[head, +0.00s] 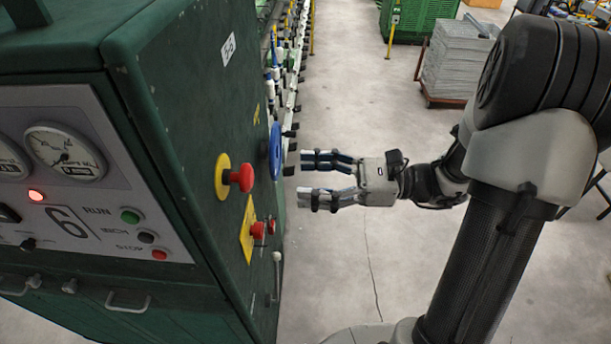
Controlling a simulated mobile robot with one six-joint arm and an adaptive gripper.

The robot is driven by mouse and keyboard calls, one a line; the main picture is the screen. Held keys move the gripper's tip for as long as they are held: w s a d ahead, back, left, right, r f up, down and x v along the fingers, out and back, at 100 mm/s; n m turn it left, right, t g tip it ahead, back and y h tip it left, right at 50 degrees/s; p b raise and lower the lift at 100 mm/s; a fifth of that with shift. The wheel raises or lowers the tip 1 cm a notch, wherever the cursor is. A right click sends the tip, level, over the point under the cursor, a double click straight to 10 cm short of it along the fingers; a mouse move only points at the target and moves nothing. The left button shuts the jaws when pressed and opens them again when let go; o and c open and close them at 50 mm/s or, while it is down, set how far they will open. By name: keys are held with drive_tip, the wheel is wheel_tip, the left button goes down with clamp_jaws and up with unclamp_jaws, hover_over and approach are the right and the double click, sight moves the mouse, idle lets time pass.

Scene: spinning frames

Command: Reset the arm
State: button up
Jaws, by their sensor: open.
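My gripper (305,178) is open and empty, at the end of my arm, which reaches in from the right of the head view. Its two fingers point left towards the side of the green machine (180,80). The fingertips show just right of a blue disc (275,151) on the machine's side; I cannot tell the exact gap in depth. A red mushroom button on a yellow plate (222,176) is left of the fingers.
The machine's front panel (85,170) has gauges, a lit red lamp (36,195) and several buttons. A row of spindles (285,70) runs back behind it. A grey stack on a cart (455,60) and a green crate (420,18) stand far back. The concrete floor (350,260) between is clear.

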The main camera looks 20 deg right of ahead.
drive_tip(key=s+a+f+n+g+h+b, duration=0.6)
drive_tip(key=s+a+f+n+g+b, duration=0.15)
drive_tip(key=s+f+n+b, duration=0.3)
drive_tip(key=s+d+f+n+t+h+b, duration=0.4)
drive_tip(key=d+f+n+t+h+b, duration=0.2)
drive_tip(key=f+n+h+b, duration=0.4)
drive_tip(key=d+n+h+b, duration=0.1)
drive_tip(key=b, duration=0.1)
drive_tip(key=shift+s+d+f+b, duration=0.35)
drive_tip(key=shift+s, duration=0.05)
drive_tip(key=shift+n, duration=0.25)
drive_tip(key=shift+c, duration=0.2)
